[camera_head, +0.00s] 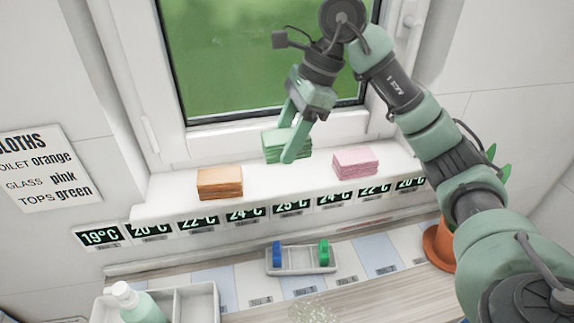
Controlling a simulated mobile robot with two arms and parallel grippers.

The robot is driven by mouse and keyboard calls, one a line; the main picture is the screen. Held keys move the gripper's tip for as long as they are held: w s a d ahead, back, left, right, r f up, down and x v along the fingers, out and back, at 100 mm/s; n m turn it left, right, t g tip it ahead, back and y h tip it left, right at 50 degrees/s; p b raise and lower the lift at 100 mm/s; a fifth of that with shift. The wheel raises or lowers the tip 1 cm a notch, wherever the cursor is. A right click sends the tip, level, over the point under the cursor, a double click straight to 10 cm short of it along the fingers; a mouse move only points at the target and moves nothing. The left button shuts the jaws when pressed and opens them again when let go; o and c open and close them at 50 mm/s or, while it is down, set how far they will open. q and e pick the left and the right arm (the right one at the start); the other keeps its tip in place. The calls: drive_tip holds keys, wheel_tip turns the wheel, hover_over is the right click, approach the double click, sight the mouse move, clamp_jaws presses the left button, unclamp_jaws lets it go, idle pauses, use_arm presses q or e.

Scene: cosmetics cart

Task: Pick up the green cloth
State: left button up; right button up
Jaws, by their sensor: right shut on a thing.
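The green cloth (272,146) is a folded stack on the white window sill, between an orange cloth (219,183) and a pink cloth (356,163). My right gripper (287,146) reaches down from above and is shut on the green cloth. One finger covers part of the cloth's right side. I cannot tell whether the cloth touches the sill. My left gripper is not in view.
The window frame (240,138) rises close behind the cloths. Below the sill (165,200) are temperature displays, a small grey tray (300,270) with blue and green items, a pump bottle (138,303) and an orange pot (438,246).

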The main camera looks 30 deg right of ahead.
sight(287, 136)
wheel_tip(287, 136, up, 13)
drive_tip(key=p, duration=0.1)
